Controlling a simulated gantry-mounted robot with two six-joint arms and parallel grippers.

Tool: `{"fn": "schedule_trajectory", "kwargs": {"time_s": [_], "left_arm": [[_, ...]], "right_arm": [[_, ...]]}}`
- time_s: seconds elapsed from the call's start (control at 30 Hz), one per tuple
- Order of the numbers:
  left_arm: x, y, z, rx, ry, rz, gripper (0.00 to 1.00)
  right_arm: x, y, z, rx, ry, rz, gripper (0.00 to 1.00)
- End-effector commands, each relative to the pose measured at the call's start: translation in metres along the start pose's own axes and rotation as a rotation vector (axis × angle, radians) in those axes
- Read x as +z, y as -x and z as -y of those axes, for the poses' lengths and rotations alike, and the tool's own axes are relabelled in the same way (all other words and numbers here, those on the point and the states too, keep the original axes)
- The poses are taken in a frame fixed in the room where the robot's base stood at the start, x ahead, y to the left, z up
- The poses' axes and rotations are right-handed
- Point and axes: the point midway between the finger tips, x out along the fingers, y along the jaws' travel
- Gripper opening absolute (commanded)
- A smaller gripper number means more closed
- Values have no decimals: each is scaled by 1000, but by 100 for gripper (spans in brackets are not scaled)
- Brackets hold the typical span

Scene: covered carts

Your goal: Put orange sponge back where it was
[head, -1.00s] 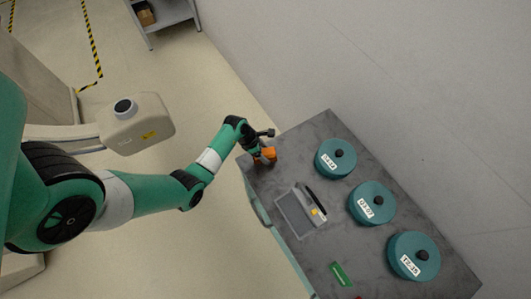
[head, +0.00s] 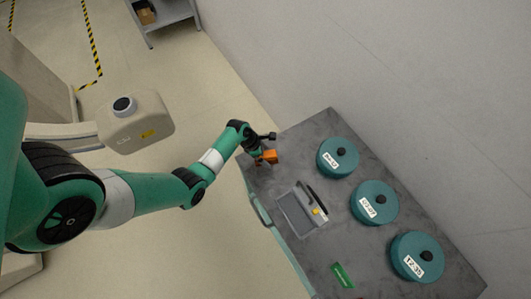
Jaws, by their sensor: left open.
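The orange sponge (head: 270,156) is at the far left corner of the grey cart top (head: 300,150). My left gripper (head: 262,158) is right at the sponge, and its open fingers partly cover it. At this size I cannot tell whether the fingers touch the sponge or whether it rests on the cart top. My right gripper is not in view.
Three round teal lidded containers with black knobs and labels, the nearest to the sponge (head: 337,157), stand along the wall side. A grey tray-like item with a handle (head: 299,211) and a green packet (head: 343,275) lie on the cart. Bare cart top lies between them.

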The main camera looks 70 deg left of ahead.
Motion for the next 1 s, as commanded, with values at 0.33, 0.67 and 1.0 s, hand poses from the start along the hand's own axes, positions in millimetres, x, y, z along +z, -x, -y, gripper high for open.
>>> {"fn": "schedule_trajectory", "kwargs": {"time_s": [0.33, 0.67, 1.0], "left_arm": [[4, 55, -1, 2, 2, 2, 100], [2, 118, -1, 0, 1, 1, 100], [1, 123, 0, -1, 0, 0, 100]], "right_arm": [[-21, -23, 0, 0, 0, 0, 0], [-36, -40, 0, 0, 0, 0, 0], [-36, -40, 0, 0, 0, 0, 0]]}}
